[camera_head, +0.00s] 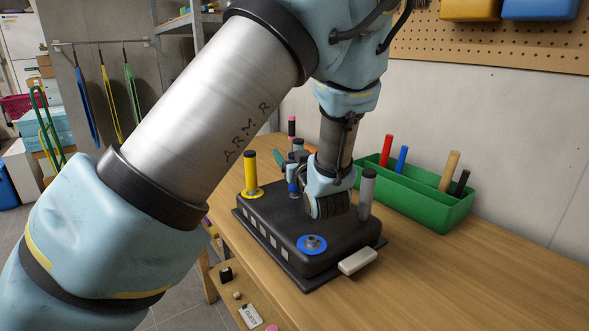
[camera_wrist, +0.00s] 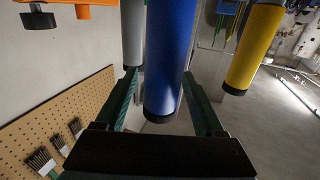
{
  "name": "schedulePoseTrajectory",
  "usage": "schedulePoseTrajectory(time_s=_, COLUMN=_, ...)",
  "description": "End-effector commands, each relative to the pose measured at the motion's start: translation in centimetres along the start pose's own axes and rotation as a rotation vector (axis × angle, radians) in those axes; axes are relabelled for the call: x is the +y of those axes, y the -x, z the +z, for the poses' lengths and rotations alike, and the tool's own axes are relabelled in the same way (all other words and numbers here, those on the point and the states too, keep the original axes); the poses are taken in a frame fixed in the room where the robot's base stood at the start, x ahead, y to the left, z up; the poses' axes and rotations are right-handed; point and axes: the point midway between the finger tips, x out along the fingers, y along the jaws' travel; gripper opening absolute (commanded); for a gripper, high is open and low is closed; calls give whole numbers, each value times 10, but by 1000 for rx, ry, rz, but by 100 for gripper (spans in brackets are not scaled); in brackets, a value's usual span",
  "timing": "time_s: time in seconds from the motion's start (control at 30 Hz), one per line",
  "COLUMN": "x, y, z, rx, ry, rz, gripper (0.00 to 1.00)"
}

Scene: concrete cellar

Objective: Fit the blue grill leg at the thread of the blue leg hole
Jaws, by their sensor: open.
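The black grill body (camera_head: 280,222) lies on the table with a yellow leg (camera_head: 250,170) at its left corner and a grey leg (camera_head: 366,190) at its right. The blue leg hole (camera_head: 312,244), a blue ring around a metal thread, is bare at the front corner. My gripper (camera_head: 328,207) is over the grill body. In the wrist view, a blue grill leg (camera_wrist: 170,55) with a dark tip lies between the open jaws (camera_wrist: 165,100); contact cannot be told. The yellow leg (camera_wrist: 257,45) and grey leg (camera_wrist: 133,30) show either side. My gripper mostly hides the blue leg in the head view.
A green box (camera_head: 430,205) with several coloured handles stands right of the grill. A pale block (camera_head: 358,261) lies against the grill's front right edge. Small items clutter the table behind my gripper. The wooden table (camera_head: 450,270) is clear at the front right.

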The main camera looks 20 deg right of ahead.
Motion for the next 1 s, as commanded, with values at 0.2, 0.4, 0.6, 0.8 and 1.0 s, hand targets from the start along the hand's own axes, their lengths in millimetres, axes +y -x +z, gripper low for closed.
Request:
schedulePoseTrajectory(time_s=0.2, x=0, y=0, z=0, rx=0, ry=0, rz=0, gripper=68)
schedulePoseTrajectory(time_s=0.4, x=0, y=0, z=0, rx=0, ry=1, rz=0, gripper=46)
schedulePoseTrajectory(time_s=0.6, x=0, y=0, z=0, rx=0, ry=1, rz=0, gripper=24)
schedulePoseTrajectory(time_s=0.8, x=0, y=0, z=0, rx=-1, ry=1, rz=0, gripper=1)
schedulePoseTrajectory(time_s=1.0, x=0, y=0, z=0, rx=-1, ry=1, rz=0, gripper=0)
